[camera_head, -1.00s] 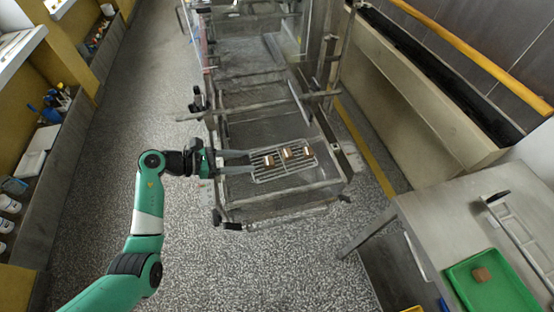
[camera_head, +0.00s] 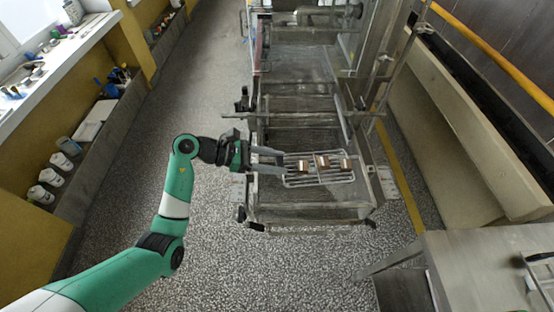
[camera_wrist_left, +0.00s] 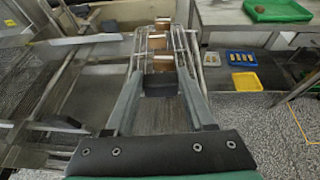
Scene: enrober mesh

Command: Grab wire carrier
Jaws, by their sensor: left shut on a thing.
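My left gripper (camera_head: 283,161) reaches in from the left and is shut on the carrier's left end. In the left wrist view, the carrier (camera_wrist_left: 183,40) extends away from between the two long fingers, with the blocks (camera_wrist_left: 158,42) standing on it. Whether the carrier touches the mesh cannot be told. My right gripper is not in view.
The conveyor frame's side rails and posts stand close around the carrier. A metal table (camera_head: 480,260) is at the lower right. In the left wrist view, a green tray (camera_wrist_left: 278,10) is on a table, with yellow (camera_wrist_left: 245,82) and blue (camera_wrist_left: 242,58) trays lower down. Speckled floor is clear at left.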

